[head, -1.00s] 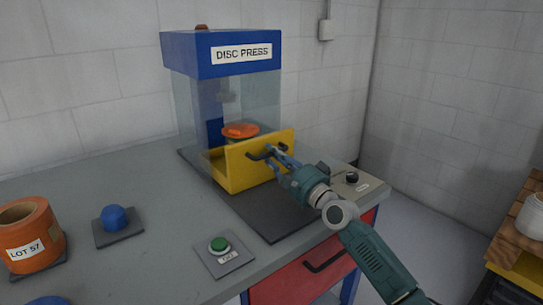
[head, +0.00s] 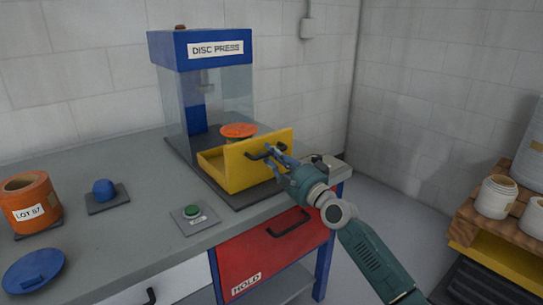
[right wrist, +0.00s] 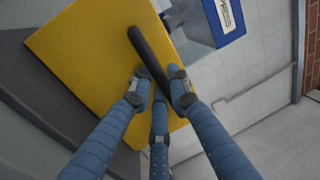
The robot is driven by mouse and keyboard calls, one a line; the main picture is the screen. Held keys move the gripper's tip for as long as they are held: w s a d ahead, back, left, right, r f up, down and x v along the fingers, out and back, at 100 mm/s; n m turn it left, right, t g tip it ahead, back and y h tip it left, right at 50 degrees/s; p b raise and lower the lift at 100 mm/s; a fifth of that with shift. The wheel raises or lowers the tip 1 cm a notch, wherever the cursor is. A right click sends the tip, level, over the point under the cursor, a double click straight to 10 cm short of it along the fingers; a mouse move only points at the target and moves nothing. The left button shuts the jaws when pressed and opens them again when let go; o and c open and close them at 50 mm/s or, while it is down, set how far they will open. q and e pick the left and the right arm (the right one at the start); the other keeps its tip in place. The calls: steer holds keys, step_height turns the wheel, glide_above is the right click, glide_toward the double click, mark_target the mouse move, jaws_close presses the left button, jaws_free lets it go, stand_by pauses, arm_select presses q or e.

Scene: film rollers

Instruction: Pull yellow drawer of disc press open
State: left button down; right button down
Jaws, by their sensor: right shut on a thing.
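The disc press (head: 200,48) is a blue-topped box with clear walls, standing on a dark base plate on the bench. Its yellow drawer (head: 238,172) is partly out of the front, with its tray showing behind the front panel. The drawer front also fills the upper left of the right wrist view (right wrist: 85,60). My right gripper (head: 272,153) is shut on the black drawer handle (right wrist: 150,58), its blue fingers around the bar. An orange disc (head: 239,131) sits inside the press, behind the drawer front. My left gripper is not in view.
On the bench stand an orange LOT 57 roll (head: 30,203), a blue knob (head: 104,190), a green button (head: 192,210) and a blue lid (head: 33,270). A red HOLD drawer (head: 262,255) is below. Pale tubs (head: 495,196) stand on a pallet at right.

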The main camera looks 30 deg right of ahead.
steer(key=shift+d+r, duration=0.1)
steer(key=c, duration=1.7)
jaws_free()
steer(key=v, duration=1.2)
steer(key=shift+s, duration=0.1)
steer(key=shift+r, duration=0.1)
